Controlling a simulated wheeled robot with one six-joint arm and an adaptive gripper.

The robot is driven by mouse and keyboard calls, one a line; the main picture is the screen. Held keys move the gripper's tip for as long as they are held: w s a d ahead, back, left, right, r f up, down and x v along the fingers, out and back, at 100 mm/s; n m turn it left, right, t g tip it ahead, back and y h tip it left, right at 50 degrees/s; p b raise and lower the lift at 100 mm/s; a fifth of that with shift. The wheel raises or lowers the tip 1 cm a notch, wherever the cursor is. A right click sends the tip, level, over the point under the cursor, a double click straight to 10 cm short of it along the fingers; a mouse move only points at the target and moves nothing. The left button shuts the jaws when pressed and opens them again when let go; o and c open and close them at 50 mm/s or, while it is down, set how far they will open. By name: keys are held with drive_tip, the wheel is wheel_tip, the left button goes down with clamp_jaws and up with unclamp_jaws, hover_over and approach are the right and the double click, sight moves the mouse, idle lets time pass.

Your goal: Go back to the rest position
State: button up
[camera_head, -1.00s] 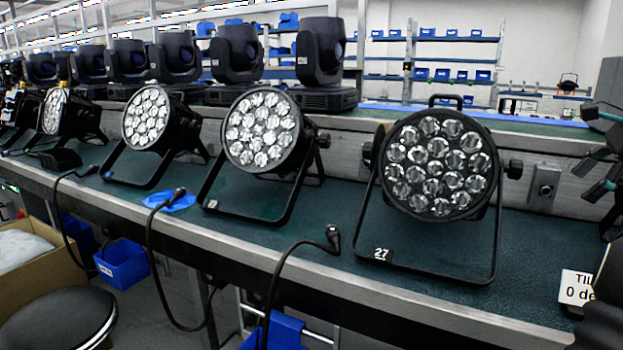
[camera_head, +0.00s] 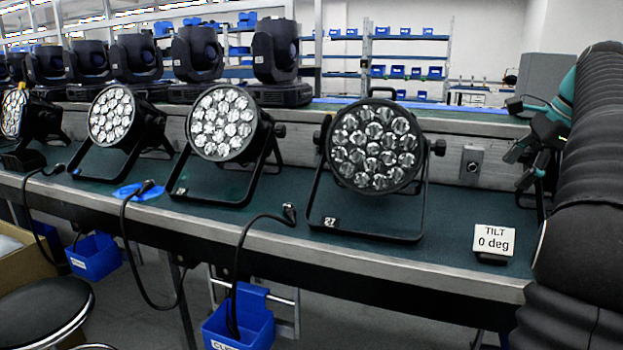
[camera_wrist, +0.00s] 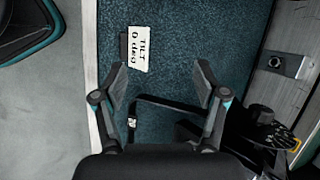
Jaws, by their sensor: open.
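My gripper (camera_wrist: 162,92) is open and empty in the wrist view, above the green bench top, with the tilt sign (camera_wrist: 139,48) beyond its fingers. In the head view it shows at the right (camera_head: 533,150), beside my arm. The nearest par can (camera_head: 376,146), labelled 27, stands on its black bracket on the bench, left of my gripper and apart from it. The sign (camera_head: 494,240) reads "TILT 0 deg" and stands near the bench's front edge.
More par cans (camera_head: 222,124) stand to the left along the bench (camera_head: 270,212), with moving heads (camera_head: 275,55) behind them. Black cables (camera_head: 240,270) hang over the front edge. A blue bin (camera_head: 240,322) hangs below. A stool (camera_head: 45,310) stands at the lower left.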

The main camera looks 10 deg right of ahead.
drive_tip(key=s+a+f+n, duration=0.2)
drive_tip(key=a+n, duration=0.1)
drive_tip(key=a, duration=0.5)
drive_tip(key=s+a+f+n+h, duration=0.15)
drive_tip(key=a+n, duration=0.25)
drive_tip(key=a, duration=0.5)
drive_tip(key=s+a+f+n, duration=0.1)
drive_tip(key=a+f+n, duration=0.2)
drive_tip(key=a, duration=0.5)
drive_tip(key=s+a+f+n, duration=1.1)
drive_tip(key=s+f, duration=0.4)
drive_tip(key=f, duration=0.2)
drive_tip(key=shift+a+n+t+h, duration=0.3)
drive_tip(key=shift+a+h, duration=0.05)
drive_tip(key=shift+a, duration=0.2)
